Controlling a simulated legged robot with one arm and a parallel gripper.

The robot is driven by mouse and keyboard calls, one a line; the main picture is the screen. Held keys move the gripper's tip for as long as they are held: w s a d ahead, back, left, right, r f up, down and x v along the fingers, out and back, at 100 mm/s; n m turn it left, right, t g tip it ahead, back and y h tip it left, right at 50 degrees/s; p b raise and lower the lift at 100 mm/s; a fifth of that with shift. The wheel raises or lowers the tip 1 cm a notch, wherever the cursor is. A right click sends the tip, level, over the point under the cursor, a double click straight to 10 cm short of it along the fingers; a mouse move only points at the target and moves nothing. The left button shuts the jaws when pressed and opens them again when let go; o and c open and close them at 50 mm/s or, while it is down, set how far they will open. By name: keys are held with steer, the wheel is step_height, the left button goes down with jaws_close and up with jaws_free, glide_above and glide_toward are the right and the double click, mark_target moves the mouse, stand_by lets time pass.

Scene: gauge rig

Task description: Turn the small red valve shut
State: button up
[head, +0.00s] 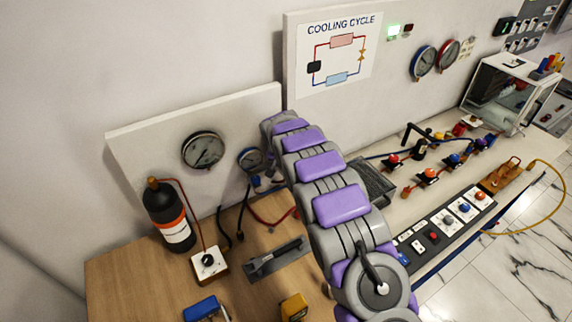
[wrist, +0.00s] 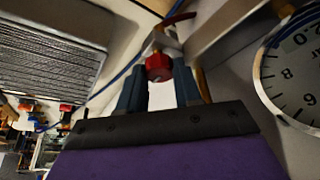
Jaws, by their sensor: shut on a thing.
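The small red valve (wrist: 158,68) shows in the wrist view as a red knob on a pale metal fitting. My gripper (wrist: 159,74) has its two dark blue-grey fingers on either side of the knob and is shut on it. A gap shows between the fingers below the knob. In the head view my purple and grey arm reaches toward the wall panel and hides my gripper and this valve. I cannot tell how far the valve is turned.
A pressure gauge (wrist: 295,75) is close on the right in the wrist view. A dark finned block (wrist: 45,55) lies at the left. In the head view a black bottle (head: 168,215) stands on the wooden bench (head: 125,275). Several other valves line the right bench.

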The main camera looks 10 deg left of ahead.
steer(key=o, duration=1)
steer(key=shift+a, duration=0.2)
steer(key=shift+o, duration=0.2)
steer(key=shift+d, duration=0.1)
steer(key=shift+s+r, duration=0.2)
steer(key=shift+r, duration=0.25)
steer(key=p+v, duration=0.1)
steer(key=v, duration=1.5)
steer(key=shift+a, duration=0.25)
steer(key=shift+s+d+r, duration=0.1)
